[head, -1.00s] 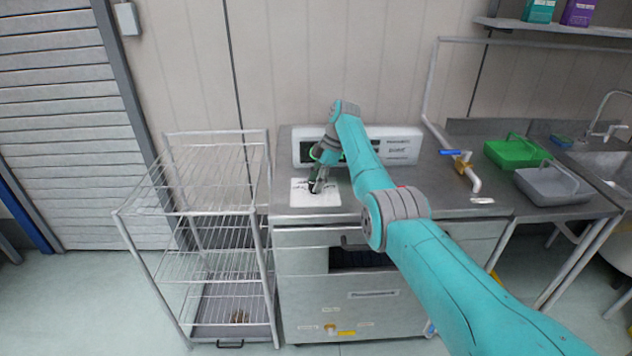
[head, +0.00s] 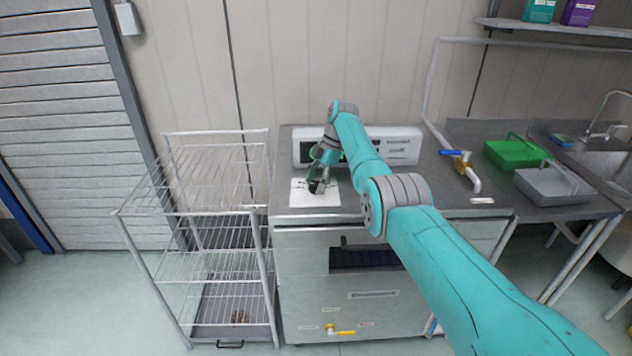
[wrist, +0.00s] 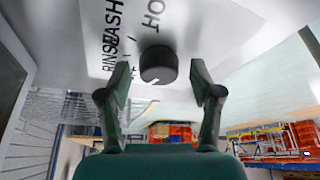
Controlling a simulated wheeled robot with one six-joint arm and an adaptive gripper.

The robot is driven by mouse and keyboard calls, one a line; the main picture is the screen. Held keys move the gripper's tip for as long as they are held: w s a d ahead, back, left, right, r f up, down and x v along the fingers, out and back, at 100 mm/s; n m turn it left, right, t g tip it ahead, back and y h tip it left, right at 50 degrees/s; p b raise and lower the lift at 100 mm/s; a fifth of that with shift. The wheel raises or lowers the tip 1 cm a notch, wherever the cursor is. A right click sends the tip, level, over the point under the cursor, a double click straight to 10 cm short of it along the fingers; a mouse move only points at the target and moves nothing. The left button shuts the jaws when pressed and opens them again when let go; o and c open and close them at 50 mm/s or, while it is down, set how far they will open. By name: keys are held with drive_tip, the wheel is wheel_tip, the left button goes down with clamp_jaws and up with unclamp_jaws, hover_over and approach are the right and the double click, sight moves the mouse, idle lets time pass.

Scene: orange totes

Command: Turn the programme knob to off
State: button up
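The programme knob (wrist: 158,66) is a dark round knob with a short white mark near its lower edge in the wrist view. It stands on a white label plate (head: 300,198) with printed words; "RINSE", "WASH" and "HOT" are partly readable. My gripper (wrist: 159,78) is open, its two fingers spread on either side of the knob with gaps, and I see no contact. In the head view my gripper (head: 316,185) is tilted down over the plate and hides most of the knob there.
A white control box (head: 402,149) with a dark display stands behind the plate. A wire rack (head: 268,240) stands close at the left. A tap with a blue handle (head: 455,153), a green tray (head: 512,153) and a grey tray (head: 552,184) are at the right.

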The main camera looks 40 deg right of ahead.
drive_tip(key=shift+r, duration=0.1)
drive_tip(key=v, duration=0.7)
drive_tip(key=shift+r, duration=0.2)
drive_tip(key=shift+d, duration=0.1)
idle(0.5)
